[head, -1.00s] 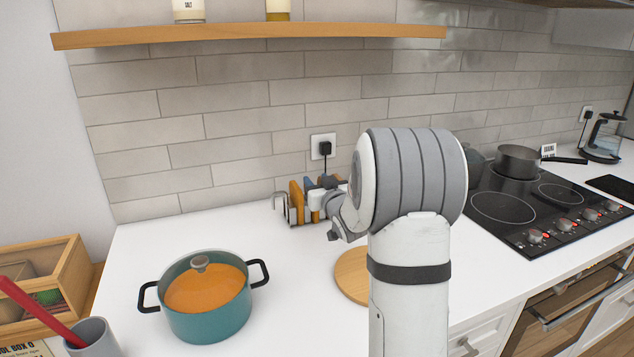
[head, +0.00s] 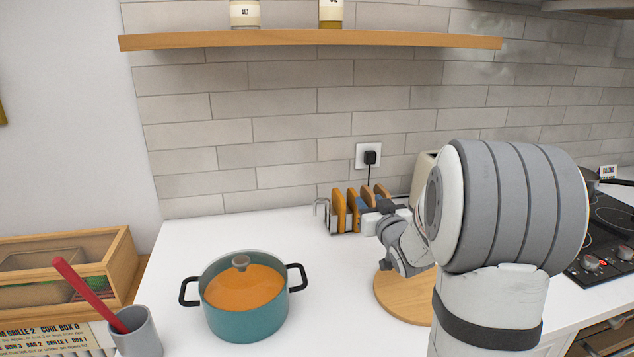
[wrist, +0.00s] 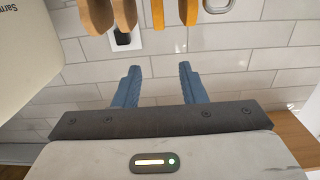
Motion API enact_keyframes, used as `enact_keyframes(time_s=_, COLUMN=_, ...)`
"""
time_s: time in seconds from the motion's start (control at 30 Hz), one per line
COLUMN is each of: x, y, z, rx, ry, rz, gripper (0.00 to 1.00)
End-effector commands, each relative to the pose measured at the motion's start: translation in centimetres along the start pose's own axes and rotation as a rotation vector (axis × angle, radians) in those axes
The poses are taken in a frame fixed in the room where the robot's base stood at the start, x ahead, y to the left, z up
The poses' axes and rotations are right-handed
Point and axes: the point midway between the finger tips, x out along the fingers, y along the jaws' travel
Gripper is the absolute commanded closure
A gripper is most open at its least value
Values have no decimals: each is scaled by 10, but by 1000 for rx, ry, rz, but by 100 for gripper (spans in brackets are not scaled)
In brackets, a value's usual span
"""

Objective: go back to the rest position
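My gripper (wrist: 160,85) shows in the wrist view with its two blue fingers apart and nothing between them. In the head view my arm stands at the right, and its wrist (head: 400,245) is just right of a rack of upright slices (head: 352,212) on the white counter. The fingers are hard to make out there, largely hidden by my own wrist. The slices also show at the top of the wrist view (wrist: 125,12), apart from the fingers.
A teal pot (head: 246,318) with an orange lid stands on the counter (head: 335,290). A grey cup (head: 140,335) with a red-handled tool and a wooden box (head: 120,255) are left. A round board (head: 400,300) lies beneath my arm. A shelf (head: 310,42) and a hob (head: 610,220) are near.

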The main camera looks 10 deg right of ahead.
Motion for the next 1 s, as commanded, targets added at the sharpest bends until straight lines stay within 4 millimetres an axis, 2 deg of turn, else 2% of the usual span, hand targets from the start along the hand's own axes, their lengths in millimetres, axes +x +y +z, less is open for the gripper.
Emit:
enact_keyframes(time_s=0.17, x=-7, y=-7, z=-3, rx=-12, ry=-70, rz=28, gripper=63)
enact_keyframes(time_s=0.27, x=-21, y=-18, z=-3, rx=-22, ry=-182, rz=69, gripper=63)
enact_keyframes(time_s=0.37, x=-46, y=-32, z=0, rx=-31, ry=-330, rz=110, gripper=63)
enact_keyframes(time_s=0.57, x=-116, y=-65, z=15, rx=-29, ry=-648, rz=149, gripper=63)
enact_keyframes(time_s=0.8, x=-228, y=-113, z=30, rx=-15, ry=-1037, rz=102, gripper=63)
enact_keyframes(time_s=0.9, x=-270, y=-130, z=34, rx=-12, ry=-1170, rz=63, gripper=63)
enact_keyframes(time_s=1.0, x=-301, y=-141, z=35, rx=-12, ry=-1268, rz=27, gripper=63)
